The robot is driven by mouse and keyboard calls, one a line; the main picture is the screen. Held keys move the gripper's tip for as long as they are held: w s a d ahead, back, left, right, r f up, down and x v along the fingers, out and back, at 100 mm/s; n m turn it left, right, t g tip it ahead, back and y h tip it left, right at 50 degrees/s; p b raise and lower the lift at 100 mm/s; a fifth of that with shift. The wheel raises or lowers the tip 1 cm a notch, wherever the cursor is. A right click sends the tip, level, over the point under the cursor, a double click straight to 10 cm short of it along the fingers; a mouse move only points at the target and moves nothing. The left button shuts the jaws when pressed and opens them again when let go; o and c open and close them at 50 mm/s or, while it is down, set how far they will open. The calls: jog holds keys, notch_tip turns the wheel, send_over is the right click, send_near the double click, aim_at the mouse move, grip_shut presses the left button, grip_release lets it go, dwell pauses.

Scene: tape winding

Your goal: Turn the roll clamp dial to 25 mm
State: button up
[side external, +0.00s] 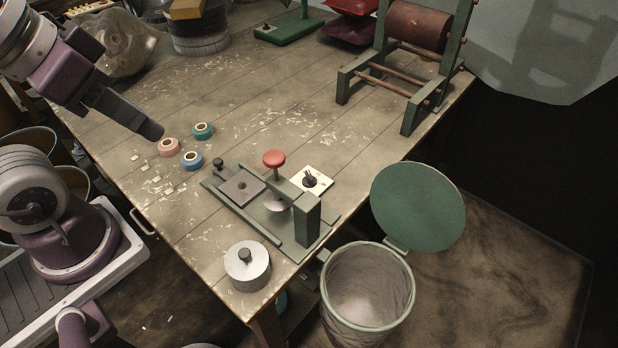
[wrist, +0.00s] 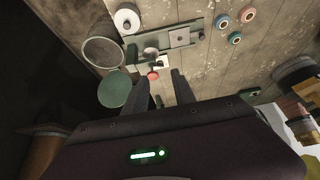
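The dial is a black knob (side external: 310,179) on a square white plate (side external: 322,187), beside the green press fixture (side external: 304,223) on the wooden bench. The knob's pointer and scale marks are too small to read. In the wrist view the white plate (wrist: 163,62) shows partly, beyond the red knob. My gripper (side external: 151,129) hangs above the left part of the bench, well apart from the dial. In the wrist view my gripper's two fingers (wrist: 160,78) stand apart with nothing between them.
A red-topped plunger (side external: 274,158) rises close beside the dial. Pink (side external: 169,148), teal (side external: 203,131) and blue (side external: 192,161) tape rolls lie left. A lidded metal pot (side external: 247,266) stands at the front corner. An open bin (side external: 368,290) stands off the bench's right edge.

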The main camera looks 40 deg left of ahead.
jog(key=w+n+g, duration=0.1)
jog(key=w+n, duration=0.1)
jog(key=w, duration=0.5)
jog(key=n+g, duration=0.5)
jog(key=n, duration=0.5)
send_over(310, 177)
notch_tip(310, 177, down, 25)
jog(key=shift+w+r, duration=0.1)
notch_tip(310, 177, down, 8)
jog(key=shift+r, duration=0.1)
grip_shut()
